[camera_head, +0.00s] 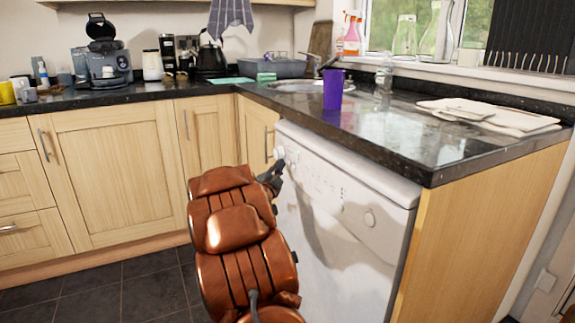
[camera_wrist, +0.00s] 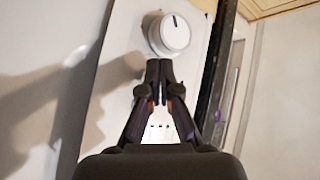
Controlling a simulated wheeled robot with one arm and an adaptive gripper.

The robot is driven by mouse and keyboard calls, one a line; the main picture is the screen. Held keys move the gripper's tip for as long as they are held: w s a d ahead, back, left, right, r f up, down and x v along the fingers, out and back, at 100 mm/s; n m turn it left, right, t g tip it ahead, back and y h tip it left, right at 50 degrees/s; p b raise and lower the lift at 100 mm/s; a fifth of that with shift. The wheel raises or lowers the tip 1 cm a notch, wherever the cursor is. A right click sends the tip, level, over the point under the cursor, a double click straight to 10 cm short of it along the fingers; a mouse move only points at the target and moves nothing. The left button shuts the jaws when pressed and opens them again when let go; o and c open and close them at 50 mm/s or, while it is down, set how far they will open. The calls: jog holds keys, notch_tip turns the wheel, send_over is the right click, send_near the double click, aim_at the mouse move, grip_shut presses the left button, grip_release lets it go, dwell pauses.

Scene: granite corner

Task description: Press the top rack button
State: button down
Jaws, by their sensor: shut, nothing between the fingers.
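The white dishwasher (camera_head: 345,235) stands under the counter, with a control panel along its upper front. A round white knob (camera_head: 279,152) is at the panel's left end; in the wrist view the knob (camera_wrist: 170,32) with its dark mark is just beyond my fingertips. Small button marks (camera_wrist: 158,131) show between my fingers, too small to read; I cannot tell which is the top rack button. My gripper (camera_head: 279,165) is shut and empty, close to the panel just below the knob. Its tips (camera_wrist: 159,66) are together; I cannot tell whether they touch the panel.
The dark granite counter (camera_head: 395,130) overhangs the dishwasher. A purple cup (camera_head: 333,89) stands near its edge, and a pale board (camera_head: 490,115) lies at the right. Wooden cabinets (camera_head: 105,160) line the left. The dark tiled floor (camera_head: 130,290) is clear at lower left.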

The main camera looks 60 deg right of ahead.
jog(key=shift+s+d, duration=0.25)
jog(key=shift+s+d, duration=0.1)
jog(key=shift+d, duration=0.05)
dwell(0.6)
jog(key=shift+w+a, duration=0.35)
jog(key=shift+a, duration=0.15)
jog(key=shift+w+a, duration=0.1)
jog(key=shift+w+a+p, duration=0.15)
jog(key=shift+w+a, duration=0.35)
jog(key=shift+a, duration=0.3)
jog(key=shift+w+a+p, duration=0.15)
jog(key=shift+w+a, duration=0.4)
jog(key=shift+a, duration=0.3)
jog(key=shift+w+a+p, duration=0.15)
jog(key=shift+w+a, duration=0.35)
jog(key=shift+a, duration=0.3)
